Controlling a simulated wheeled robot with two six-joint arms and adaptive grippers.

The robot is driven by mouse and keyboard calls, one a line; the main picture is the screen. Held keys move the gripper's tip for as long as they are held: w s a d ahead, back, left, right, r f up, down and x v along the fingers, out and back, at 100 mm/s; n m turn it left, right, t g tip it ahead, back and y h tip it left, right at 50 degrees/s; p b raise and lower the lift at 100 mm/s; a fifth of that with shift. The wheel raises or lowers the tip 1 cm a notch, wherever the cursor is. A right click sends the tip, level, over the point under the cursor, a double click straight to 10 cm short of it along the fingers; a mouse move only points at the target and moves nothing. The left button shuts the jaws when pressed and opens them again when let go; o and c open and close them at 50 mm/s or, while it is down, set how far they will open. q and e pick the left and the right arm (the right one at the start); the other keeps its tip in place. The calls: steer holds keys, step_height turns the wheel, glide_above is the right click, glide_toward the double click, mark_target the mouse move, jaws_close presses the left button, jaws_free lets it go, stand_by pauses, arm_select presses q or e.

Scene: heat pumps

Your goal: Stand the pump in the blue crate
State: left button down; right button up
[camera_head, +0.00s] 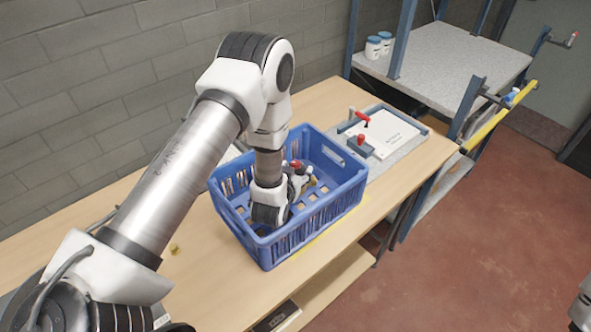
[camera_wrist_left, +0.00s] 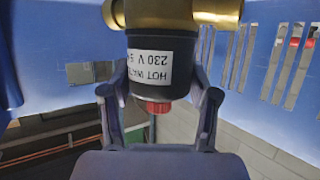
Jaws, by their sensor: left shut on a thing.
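The blue crate (camera_head: 318,222) stands on the wooden bench with its open top up. My left arm reaches down into it, and the left gripper (camera_head: 293,188) is inside the crate walls. The gripper is shut on the pump (camera_head: 297,164), whose red cap and a bit of brass show beside the fingers. In the left wrist view the pump (camera_wrist_left: 160,60) has a brass body, a black housing with a white label and a red end, between the two fingers (camera_wrist_left: 162,97). Whether the pump touches the crate floor is hidden. My right gripper is not in view.
A grey board (camera_head: 410,147) with a white sheet and red-handled clamps lies right behind the crate. White jars (camera_head: 378,46) stand on a grey shelf at the back. The wooden bench (camera_head: 200,285) is mostly clear in front of the crate.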

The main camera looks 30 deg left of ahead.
arm_select(q)
steer(key=shift+f, duration=0.15)
steer(key=shift+c, duration=1.4)
jaws_free()
steer(key=shift+r, duration=0.25)
steer(key=shift+s+d, duration=0.1)
steer(key=shift+s, duration=0.25)
steer(key=b+v, duration=0.1)
steer(key=v, duration=0.5)
steer(key=shift+s+r+b, duration=0.2)
steer(key=shift+s+b, duration=0.15)
